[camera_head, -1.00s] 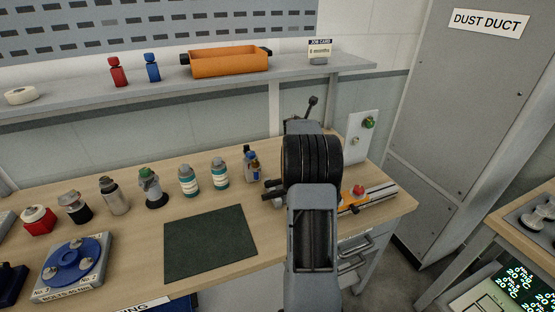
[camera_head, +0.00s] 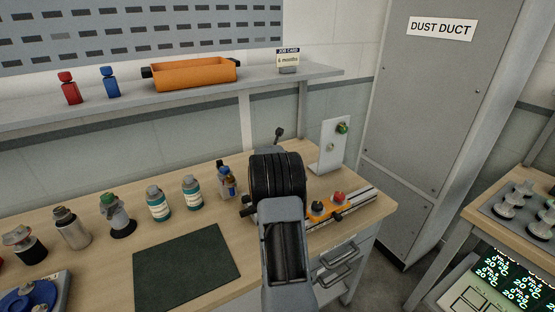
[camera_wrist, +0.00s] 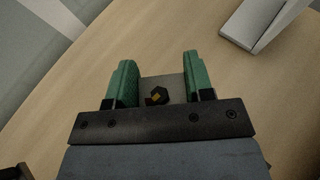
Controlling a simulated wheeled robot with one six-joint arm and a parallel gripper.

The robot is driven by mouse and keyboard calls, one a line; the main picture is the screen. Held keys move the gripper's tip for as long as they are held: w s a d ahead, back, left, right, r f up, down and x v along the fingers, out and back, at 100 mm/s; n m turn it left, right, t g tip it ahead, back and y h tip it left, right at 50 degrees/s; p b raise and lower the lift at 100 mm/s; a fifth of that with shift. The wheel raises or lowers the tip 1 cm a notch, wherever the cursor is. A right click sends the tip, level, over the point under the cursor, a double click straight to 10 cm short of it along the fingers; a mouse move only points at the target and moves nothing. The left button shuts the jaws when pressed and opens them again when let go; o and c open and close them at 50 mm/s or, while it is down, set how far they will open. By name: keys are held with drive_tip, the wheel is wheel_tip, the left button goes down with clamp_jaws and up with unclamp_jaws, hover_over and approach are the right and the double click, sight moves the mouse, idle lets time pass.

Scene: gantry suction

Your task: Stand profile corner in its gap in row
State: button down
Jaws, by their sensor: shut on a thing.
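My gripper (camera_wrist: 159,62) has its two green fingers closed on the sides of a small grey block, seemingly the profile corner (camera_wrist: 150,84). A dark hexagonal part with an orange mark shows on it. Wood tabletop lies beneath in the wrist view. In the head view, my arm hides the gripper and the held piece. The row on the bench includes a silver canister (camera_head: 72,230), a green-topped piece (camera_head: 117,217), two teal-banded bottles (camera_head: 158,205) (camera_head: 192,192) and a small blue-and-brown item (camera_head: 227,184). Whether the piece touches the tabletop cannot be told.
A dark green mat (camera_head: 185,268) lies in front of the row. An orange fixture (camera_head: 316,209) with a red knob sits on a rail at the right. A white upright panel (camera_head: 331,150) stands behind. A shelf (camera_head: 215,95) runs above, holding an orange tray (camera_head: 195,74).

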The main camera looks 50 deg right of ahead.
drive_tip(key=shift+f, duration=0.2)
drive_tip(key=shift+f, duration=0.2)
drive_tip(key=c, duration=0.5)
unclamp_jaws()
